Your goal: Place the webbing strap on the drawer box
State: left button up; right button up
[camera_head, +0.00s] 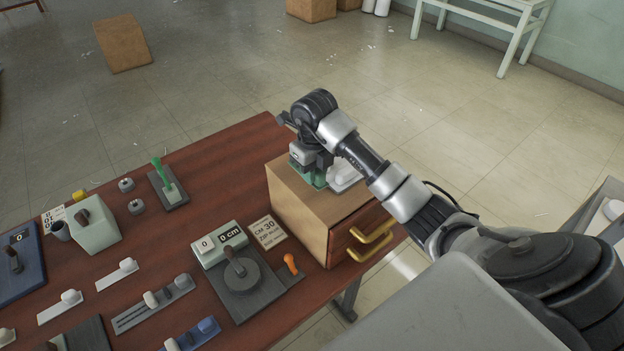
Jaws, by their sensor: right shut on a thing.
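The drawer box (299,215) is a light wooden box with a reddish-brown front and two brass handles, standing at the right end of the table. My right gripper (318,180) is over the top of the box, pointing down, shut on a green thing that looks like the webbing strap (319,180). The strap is mostly hidden by the gripper and wrist. It is at or just above the box top; I cannot tell whether it touches. My left gripper is not in view.
The brown table (222,150) carries a dial with a display (240,270), a card (267,232), an orange-knobbed lever (291,264), a green-handled lever (168,182) and several sliders. Bare table lies left of the box. A white bench (484,22) stands far off.

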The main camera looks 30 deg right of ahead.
aim_at(312, 191)
jog(key=shift+w+f, duration=0.15)
jog(key=shift+w, duration=0.2)
jog(key=f, duration=0.1)
jog(key=f+p, duration=0.1)
jog(key=f, duration=0.1)
jog(key=shift+s+f+p, duration=0.25)
jog(key=shift+f+p, duration=0.05)
jog(key=shift+p, duration=0.05)
jog(key=shift+w+f, duration=0.15)
jog(key=shift+f, duration=0.1)
jog(key=o, duration=0.9)
jog(key=shift+f, duration=0.1)
